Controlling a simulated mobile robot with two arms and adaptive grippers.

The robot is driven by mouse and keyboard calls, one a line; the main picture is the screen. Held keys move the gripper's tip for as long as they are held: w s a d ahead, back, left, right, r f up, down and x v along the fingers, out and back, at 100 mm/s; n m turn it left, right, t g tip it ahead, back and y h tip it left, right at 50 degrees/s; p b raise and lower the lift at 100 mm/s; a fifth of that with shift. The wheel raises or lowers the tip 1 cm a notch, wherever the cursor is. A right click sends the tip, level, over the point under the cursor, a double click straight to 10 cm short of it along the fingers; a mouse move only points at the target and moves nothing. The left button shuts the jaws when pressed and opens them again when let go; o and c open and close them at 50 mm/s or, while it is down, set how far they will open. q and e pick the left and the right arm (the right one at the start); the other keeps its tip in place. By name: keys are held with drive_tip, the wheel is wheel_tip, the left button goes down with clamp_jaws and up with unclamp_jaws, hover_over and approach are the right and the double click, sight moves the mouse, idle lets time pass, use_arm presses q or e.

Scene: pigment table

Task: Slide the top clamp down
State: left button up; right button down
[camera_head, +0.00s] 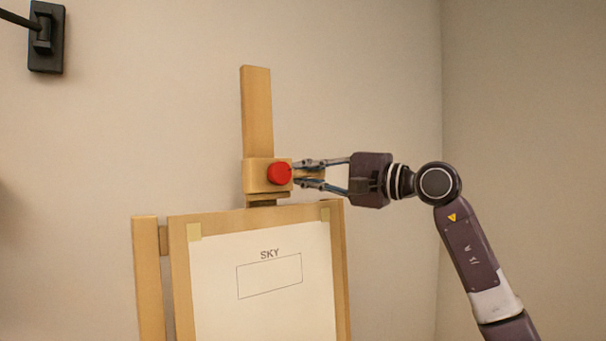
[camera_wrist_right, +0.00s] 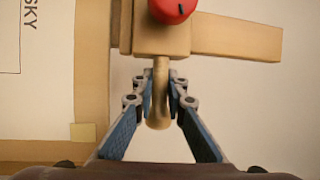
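The top clamp (camera_head: 257,176) is a wooden block with a red knob (camera_head: 279,173) on the easel's upright mast (camera_head: 257,110). It sits a little above the top edge of the board. In the right wrist view, the clamp block (camera_wrist_right: 160,40), the red knob (camera_wrist_right: 172,8) and a wooden handle (camera_wrist_right: 160,115) are seen close up. My right gripper (camera_head: 310,174) reaches in from the right. Its fingers lie on both sides of the handle and look closed on it. My left gripper is not in view.
A wooden easel frame (camera_head: 150,280) holds a white sheet (camera_head: 220,300) marked "SKY" with an empty rectangle. A black wall fixture (camera_head: 47,50) is at the upper left. The wall right of the mast is bare.

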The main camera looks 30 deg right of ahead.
idle(0.3)
wheel_tip(320, 180, down, 3)
drive_tip(key=shift+s+r+b, duration=0.1)
drive_tip(key=shift+s+b, duration=0.05)
drive_tip(key=shift+b, duration=0.85)
drive_tip(key=c, duration=1.9)
unclamp_jaws()
drive_tip(key=shift+c, duration=0.2)
